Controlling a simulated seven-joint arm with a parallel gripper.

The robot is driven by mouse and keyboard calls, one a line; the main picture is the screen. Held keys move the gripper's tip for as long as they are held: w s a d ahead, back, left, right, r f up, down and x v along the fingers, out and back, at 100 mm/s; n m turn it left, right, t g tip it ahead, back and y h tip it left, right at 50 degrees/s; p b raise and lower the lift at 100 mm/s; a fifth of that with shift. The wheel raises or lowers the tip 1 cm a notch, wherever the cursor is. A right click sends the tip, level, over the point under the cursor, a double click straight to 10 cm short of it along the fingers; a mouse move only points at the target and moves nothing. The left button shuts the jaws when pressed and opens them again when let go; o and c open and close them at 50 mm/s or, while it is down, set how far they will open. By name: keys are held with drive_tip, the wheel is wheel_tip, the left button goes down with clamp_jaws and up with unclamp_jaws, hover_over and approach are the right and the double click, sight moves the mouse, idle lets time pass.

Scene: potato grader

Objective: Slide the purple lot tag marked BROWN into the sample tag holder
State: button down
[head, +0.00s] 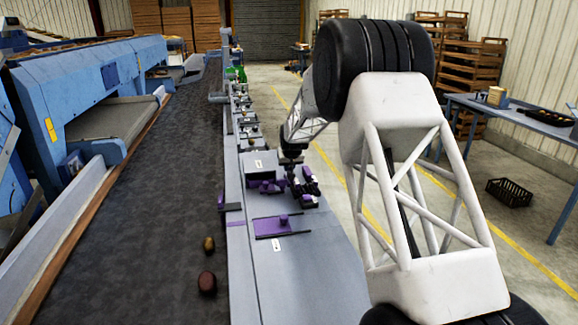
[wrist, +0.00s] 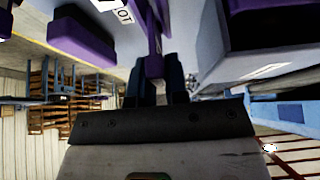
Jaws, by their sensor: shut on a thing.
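My gripper (head: 303,186) is low over the grey ledge beside the belt in the head view. In the wrist view its two dark fingers (wrist: 157,82) are shut on a narrow purple piece (wrist: 154,66), which looks like the lot tag's grip. The word BROWN cannot be read. A white label ending in "OT" (wrist: 116,10) shows at the top of the wrist view. A grey box with purple parts (head: 262,163) stands just left of my gripper. I cannot tell which part is the sample tag holder, or whether the tag touches it.
Two potatoes (head: 207,282) lie on the dark belt (head: 150,230). A purple block (wrist: 82,38) and a pale labelled box (wrist: 265,50) flank my fingers in the wrist view.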

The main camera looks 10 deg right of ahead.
drive_tip(key=shift+f, duration=1.1)
idle(0.8)
drive_tip(key=c, duration=0.7)
unclamp_jaws()
drive_tip(key=shift+c, duration=0.2)
drive_tip(key=shift+r, duration=0.1)
drive_tip(key=shift+r, duration=3.4)
drive_tip(key=shift+s, duration=0.1)
